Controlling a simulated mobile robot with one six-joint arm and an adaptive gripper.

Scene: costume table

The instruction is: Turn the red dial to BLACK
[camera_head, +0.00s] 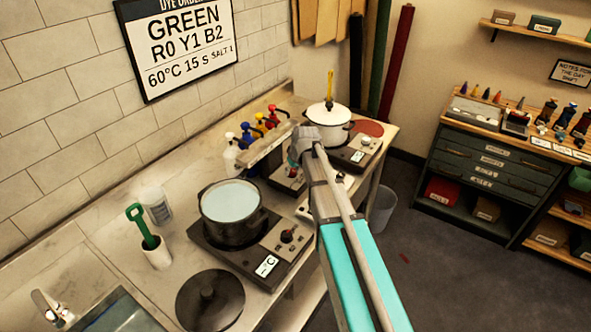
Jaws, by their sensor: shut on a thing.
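My gripper (296,154) is at the middle of the counter, reaching down over a small dark control unit (282,182) between the two hotplates. It is shut on what seems to be the red dial; the gripper and wrist hide most of the contact. A small red part (293,172) shows just below the fingers on that unit. I cannot read any BLACK mark or the dial's pointer from here.
A pot of pale liquid (232,203) stands on the near hotplate (272,258), with a dark lid (210,300) in front. Several colour-topped bottles (258,128) stand behind my gripper.

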